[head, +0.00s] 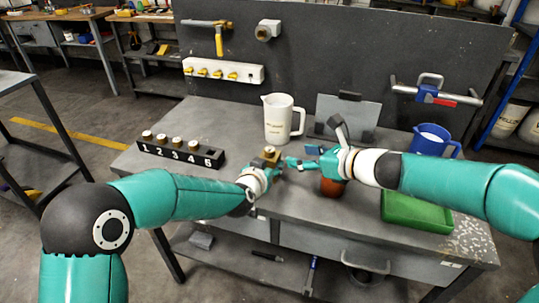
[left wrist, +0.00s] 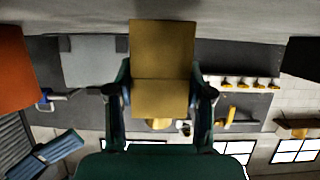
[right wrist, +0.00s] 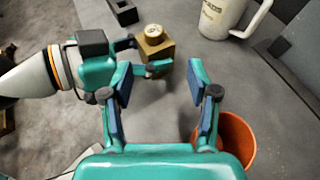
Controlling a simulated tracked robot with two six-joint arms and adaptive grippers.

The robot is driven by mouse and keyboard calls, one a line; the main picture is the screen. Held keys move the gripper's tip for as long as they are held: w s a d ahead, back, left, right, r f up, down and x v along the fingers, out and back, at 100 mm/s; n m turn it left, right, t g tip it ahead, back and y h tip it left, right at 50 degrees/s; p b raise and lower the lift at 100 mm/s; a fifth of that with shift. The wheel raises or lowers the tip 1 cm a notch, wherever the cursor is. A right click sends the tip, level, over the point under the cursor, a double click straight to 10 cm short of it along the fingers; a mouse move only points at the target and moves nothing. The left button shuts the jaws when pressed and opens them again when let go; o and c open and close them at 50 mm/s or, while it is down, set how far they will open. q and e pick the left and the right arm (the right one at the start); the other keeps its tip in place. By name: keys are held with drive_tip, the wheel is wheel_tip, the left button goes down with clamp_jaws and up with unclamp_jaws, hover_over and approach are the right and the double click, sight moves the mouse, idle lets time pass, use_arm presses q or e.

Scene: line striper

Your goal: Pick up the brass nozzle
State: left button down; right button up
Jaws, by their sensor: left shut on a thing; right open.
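The brass nozzle (head: 270,152), a square brass-coloured block with a round pale top, is held between the fingers of my left gripper (head: 266,166) above the bench. The nozzle fills the space between the fingers in the left wrist view (left wrist: 162,75). Its round top shows in the right wrist view (right wrist: 155,40). My right gripper (head: 303,163) is open and empty, just right of the left gripper. The right wrist view shows nothing between its fingers (right wrist: 203,92). A black rack (head: 180,155) numbered 1 to 5 holds several round-topped pieces; the hole by 5 is empty.
A white jug (head: 278,120) stands behind the grippers. An orange-brown cup (head: 332,187) stands under my right gripper; its rim shows in the right wrist view (right wrist: 240,140). A green tray (head: 415,212) and a blue jug (head: 430,141) are at the right. Bare bench (head: 225,130) lies between rack and white jug.

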sight(274, 152)
drive_tip(key=shift+s+a+r+x, duration=0.1)
drive_tip(key=shift+a+x, duration=0.05)
drive_tip(key=shift+x, duration=1.8)
drive_tip(key=shift+s+a+r+x, duration=0.1)
drive_tip(key=shift+x, duration=1.8)
drive_tip(key=shift+a+r+x, duration=0.1)
drive_tip(key=shift+a+x, duration=0.05)
drive_tip(key=shift+x, duration=1.8)
drive_tip(key=shift+f, duration=0.1)
drive_tip(key=shift+c, duration=0.5)
